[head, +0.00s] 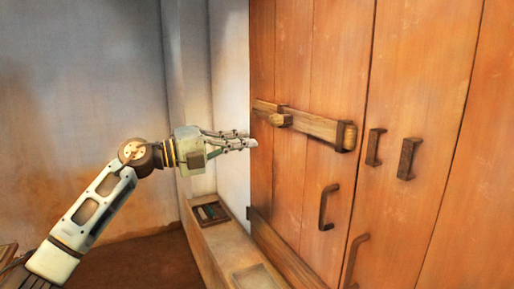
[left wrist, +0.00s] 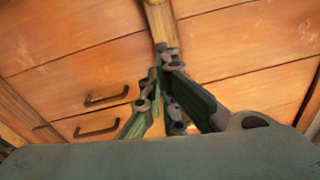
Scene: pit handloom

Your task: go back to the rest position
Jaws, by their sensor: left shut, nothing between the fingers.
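My left gripper (head: 245,140) reaches in from the left in front of the wooden doors (head: 330,75), its fingers pointing right. It is shut and empty. In the left wrist view the gripper (left wrist: 168,65) has its fingertips together, with the end of a wooden bar (left wrist: 160,22) just beyond them. In the head view the wooden bar (head: 318,127) lies across the door in dark brackets, to the right of the fingertips. I cannot tell whether the fingertips touch the door. My right gripper is not in view.
Dark door handles (head: 328,207) and brackets (head: 407,158) stick out from the doors. A pale ledge (head: 222,245) with a small dark-framed tray (head: 211,213) runs below the gripper. A plain wall (head: 80,90) stands at the left, with brown floor (head: 150,268) below.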

